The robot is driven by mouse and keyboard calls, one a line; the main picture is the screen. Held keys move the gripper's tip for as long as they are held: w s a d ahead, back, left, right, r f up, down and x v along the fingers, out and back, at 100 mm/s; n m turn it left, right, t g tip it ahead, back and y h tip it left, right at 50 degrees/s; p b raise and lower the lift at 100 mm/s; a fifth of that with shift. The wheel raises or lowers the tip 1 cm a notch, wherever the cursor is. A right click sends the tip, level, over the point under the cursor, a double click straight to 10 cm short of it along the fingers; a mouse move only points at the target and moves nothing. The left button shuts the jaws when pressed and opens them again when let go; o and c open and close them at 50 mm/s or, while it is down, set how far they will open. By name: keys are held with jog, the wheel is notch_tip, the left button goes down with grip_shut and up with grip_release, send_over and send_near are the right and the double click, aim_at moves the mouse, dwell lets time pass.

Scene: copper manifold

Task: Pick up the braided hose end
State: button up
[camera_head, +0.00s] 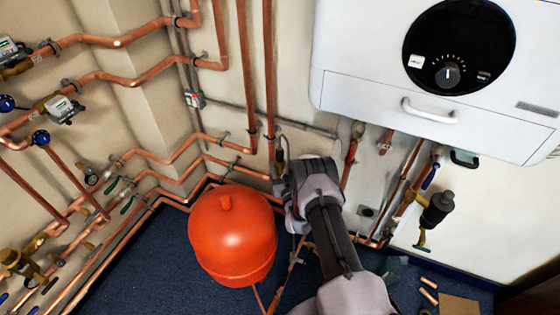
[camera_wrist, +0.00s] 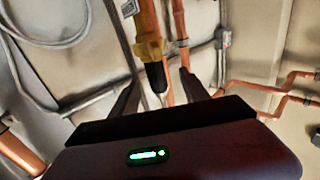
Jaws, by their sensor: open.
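My gripper (camera_wrist: 160,78) is open in the wrist view, with one dark finger on each side. A yellow brass fitting (camera_wrist: 150,45) with a black cylindrical end (camera_wrist: 156,76) hangs between the fingers, and I see no contact. A thin pale strand shows below the black end. I cannot tell whether this is the braided hose end. A grey looped line (camera_wrist: 45,42) shows at the upper left, but its surface is too blurred to show any braid. In the head view my arm covers the gripper and the spot in front of it.
A red tank (camera_head: 232,235) stands on the blue floor, left of my arm. A white boiler (camera_head: 340,65) hangs at upper right. Copper pipes run along the walls, with valves at left. A cardboard piece (camera_head: 458,304) and small copper offcuts (camera_head: 428,296) lie at lower right.

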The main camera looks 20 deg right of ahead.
aim_at(281, 158)
jog(key=w+b, duration=0.1)
jog(key=w, duration=0.1)
jog(key=w+d+b, duration=0.1)
jog(key=w, duration=0.1)
jog(key=shift+w+d+r+b, duration=0.15)
jog(key=shift+w+d+b, duration=0.1)
jog(key=shift+b, duration=0.15)
jog(key=shift+w+r, duration=0.2)
jog(key=shift+w, duration=0.3)
grip_shut()
jog(key=shift+r, duration=0.15)
notch_tip(281, 158, up, 4)
jog(key=shift+f+p, duration=0.25)
jog(key=shift+p, duration=0.95)
jog(key=s+a+r+p, duration=0.1)
jog(key=s+p, duration=0.5)
jog(key=s, duration=1)
jog(key=shift+r, duration=0.2)
